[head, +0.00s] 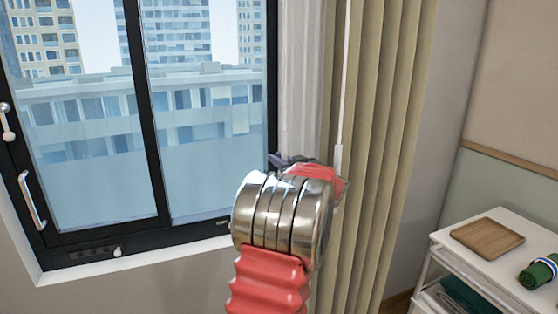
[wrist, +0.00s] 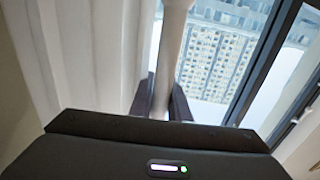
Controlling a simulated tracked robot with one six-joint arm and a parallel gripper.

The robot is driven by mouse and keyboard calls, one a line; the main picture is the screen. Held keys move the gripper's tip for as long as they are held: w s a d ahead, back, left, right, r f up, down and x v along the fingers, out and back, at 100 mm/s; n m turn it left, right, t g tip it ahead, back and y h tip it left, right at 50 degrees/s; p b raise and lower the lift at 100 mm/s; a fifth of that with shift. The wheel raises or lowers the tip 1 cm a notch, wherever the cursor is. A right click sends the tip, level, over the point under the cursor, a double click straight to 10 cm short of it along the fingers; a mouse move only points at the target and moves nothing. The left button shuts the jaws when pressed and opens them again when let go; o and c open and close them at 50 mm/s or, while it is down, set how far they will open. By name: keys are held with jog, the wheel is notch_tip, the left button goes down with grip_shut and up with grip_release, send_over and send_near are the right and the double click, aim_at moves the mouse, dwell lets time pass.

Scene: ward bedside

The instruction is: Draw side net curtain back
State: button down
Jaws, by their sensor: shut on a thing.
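The white net curtain (head: 300,75) hangs bunched in a narrow strip at the window's right side, beside the beige drape. My gripper (head: 285,160) is at this strip, its dark fingers partly hidden behind my wrist. In the wrist view, my gripper (wrist: 162,98) has a finger on each side of a pale gathered strip of the net curtain (wrist: 173,45) and is shut on it. More pale hanging cloth fills the left of that view. The window glass (head: 80,150) is uncovered in the head view.
A beige drape (head: 375,120) hangs right of the net, with a thin white wand (head: 338,160) in front. A white bedside cabinet (head: 452,250) at lower right bears a wooden tray (head: 487,237) and a green roll (head: 538,273). The black window frame (head: 150,110) has handles at left.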

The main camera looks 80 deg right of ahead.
jog(key=shift+s+d+r, duration=0.1)
jog(key=shift+s, duration=0.2)
jog(key=c, duration=1.7)
grip_release()
jog(key=shift+o, duration=0.2)
jog(key=shift+w, duration=0.1)
notch_tip(320, 180, up, 10)
